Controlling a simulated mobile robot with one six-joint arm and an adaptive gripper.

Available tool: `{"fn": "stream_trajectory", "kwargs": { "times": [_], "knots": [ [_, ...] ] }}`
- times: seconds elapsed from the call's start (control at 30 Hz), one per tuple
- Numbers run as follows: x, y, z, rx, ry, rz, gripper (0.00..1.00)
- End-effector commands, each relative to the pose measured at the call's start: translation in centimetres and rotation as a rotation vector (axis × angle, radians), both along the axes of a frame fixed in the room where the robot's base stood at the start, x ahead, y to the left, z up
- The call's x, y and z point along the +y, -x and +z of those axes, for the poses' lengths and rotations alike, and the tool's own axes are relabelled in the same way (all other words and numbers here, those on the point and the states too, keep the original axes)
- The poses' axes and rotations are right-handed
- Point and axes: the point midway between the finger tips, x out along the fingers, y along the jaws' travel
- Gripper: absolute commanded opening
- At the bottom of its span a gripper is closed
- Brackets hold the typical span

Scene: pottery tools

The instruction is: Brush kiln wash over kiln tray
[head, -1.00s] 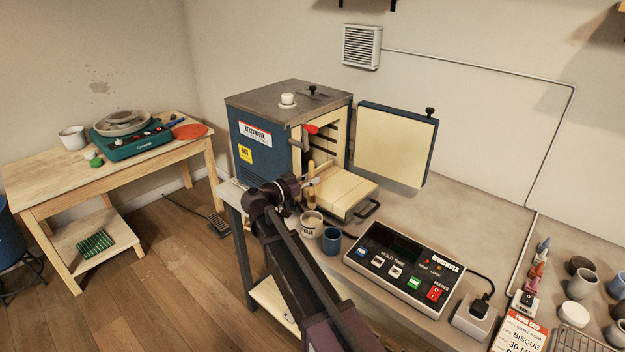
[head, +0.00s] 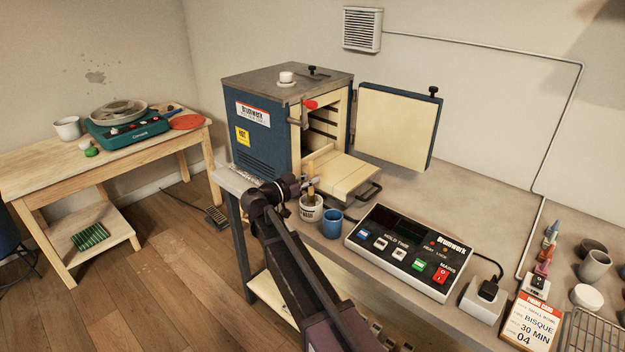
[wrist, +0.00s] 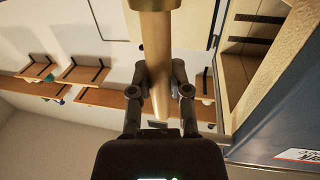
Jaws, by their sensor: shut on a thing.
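The cream kiln tray (head: 352,174) sticks out of the open kiln with its dark handle at the front. The cup marked WASH (head: 311,209) stands on the bench in front of it, beside a blue cup (head: 333,224). My gripper (head: 307,183) is right above the wash cup. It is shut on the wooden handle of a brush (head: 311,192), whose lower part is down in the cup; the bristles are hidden. In the wrist view, the fingers (wrist: 161,90) close on both sides of the pale brush handle (wrist: 154,50), with a brass-coloured band at the top edge.
The blue kiln (head: 262,150) stands behind my gripper, its door (head: 395,125) swung open to the right. A control box (head: 408,248) sits right of the cups. Bench surface is clear behind the control box. A wooden table (head: 100,165) stands apart at left.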

Motion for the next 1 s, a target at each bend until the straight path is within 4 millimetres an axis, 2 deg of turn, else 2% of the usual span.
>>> {"fn": "stream_trajectory", "kwargs": {
  "times": [0.1,0.4,0.77,1.0],
  "knots": [
    [0.0,0.0,-0.9,0.000,0.000,0.000,0.00],
    [0.1,0.0,-1.5,0.000,0.000,0.001,0.00],
    [0.1,0.0,-1.4,0.000,0.000,0.001,0.00],
    [0.1,0.0,-0.3,0.000,0.000,0.001,0.00]
  ]
}}
